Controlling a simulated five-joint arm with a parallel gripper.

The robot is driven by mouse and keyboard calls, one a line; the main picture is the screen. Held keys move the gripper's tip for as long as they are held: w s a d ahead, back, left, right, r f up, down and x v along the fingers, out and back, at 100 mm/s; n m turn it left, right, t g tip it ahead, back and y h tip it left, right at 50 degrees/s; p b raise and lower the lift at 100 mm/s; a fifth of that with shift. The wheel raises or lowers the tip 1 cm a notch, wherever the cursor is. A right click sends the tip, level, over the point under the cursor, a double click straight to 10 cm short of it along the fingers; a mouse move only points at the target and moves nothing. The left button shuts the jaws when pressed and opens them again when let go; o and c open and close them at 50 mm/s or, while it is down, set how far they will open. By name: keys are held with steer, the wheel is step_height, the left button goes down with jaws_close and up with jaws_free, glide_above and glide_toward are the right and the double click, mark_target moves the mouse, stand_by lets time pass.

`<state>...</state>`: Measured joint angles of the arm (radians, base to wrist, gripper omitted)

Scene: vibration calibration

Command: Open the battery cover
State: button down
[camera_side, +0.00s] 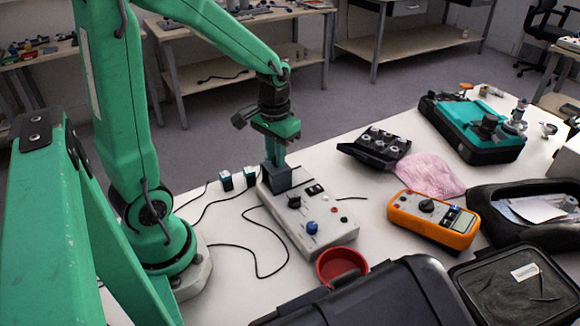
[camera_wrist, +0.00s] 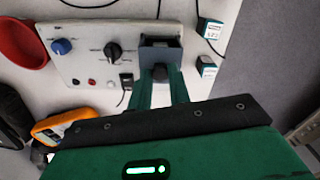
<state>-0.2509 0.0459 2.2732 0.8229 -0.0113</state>
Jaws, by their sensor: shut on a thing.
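The light grey calibration unit (camera_side: 318,222) lies on the white table with a black knob (camera_side: 294,202) and a blue knob (camera_side: 311,227). The dark blue-grey battery cover (camera_side: 278,179) is at its far end and seems to stand up from the top face; its exact angle is unclear. In the wrist view the cover (camera_wrist: 158,57) lies just beyond my fingertips, with a dark recess (camera_wrist: 160,42) behind its edge. My gripper (camera_side: 277,163) points down at the cover. Its two green fingers (camera_wrist: 161,78) are shut on a small dark part of the cover.
Two small black-and-teal blocks (camera_side: 226,181) (camera_side: 250,175) with cables stand beside the unit. A red bowl (camera_side: 342,266) is at its near end. An orange multimeter (camera_side: 433,217), a pink cloth (camera_side: 425,174) and black cases (camera_side: 375,148) lie to the right. Loose cable crosses the table at left.

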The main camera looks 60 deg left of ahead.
steer(key=w, duration=0.6)
stand_by(0.3)
steer(key=c, duration=1.3)
jaws_free()
steer(key=shift+r, duration=0.15)
step_height(320, 180, up, 8)
steer(key=shift+f, duration=0.2)
steer(key=shift+r, duration=0.1)
